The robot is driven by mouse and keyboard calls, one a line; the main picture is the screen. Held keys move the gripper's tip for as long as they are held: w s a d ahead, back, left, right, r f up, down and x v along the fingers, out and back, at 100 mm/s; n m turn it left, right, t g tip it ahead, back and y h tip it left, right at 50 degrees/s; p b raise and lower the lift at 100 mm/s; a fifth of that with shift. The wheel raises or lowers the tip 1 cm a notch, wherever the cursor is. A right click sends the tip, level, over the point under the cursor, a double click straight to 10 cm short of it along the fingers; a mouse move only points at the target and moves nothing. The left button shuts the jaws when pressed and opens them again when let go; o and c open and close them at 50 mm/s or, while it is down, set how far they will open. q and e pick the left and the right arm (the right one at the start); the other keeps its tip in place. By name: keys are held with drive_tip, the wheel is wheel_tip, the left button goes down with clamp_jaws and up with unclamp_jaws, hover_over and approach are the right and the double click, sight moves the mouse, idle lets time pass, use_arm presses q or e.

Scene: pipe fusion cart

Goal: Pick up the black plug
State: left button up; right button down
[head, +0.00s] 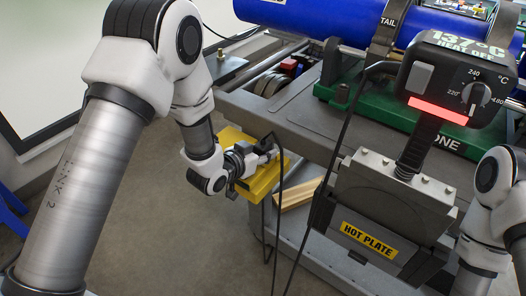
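My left gripper (262,152) is at the cart's left side, just above a yellow block-like holder (262,182). It is small and dark here, and I cannot tell whether its fingers are open or shut. A thin black cable (281,185) runs from beside the fingertips and hangs down in front of the cart. The black plug does not show clearly; it may be hidden at or between the fingers. My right arm shows at the right edge, but its gripper is not in view.
A hot plate unit (372,205) with a yellow label hangs at the cart's front, its control box (455,80) above. A second black cable (343,130) hangs beside it. A blue pipe (320,17) lies at the back. Floor at lower left is clear.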

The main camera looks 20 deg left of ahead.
use_arm(q)
clamp_jaws()
drive_tip(key=shift+r, duration=0.1)
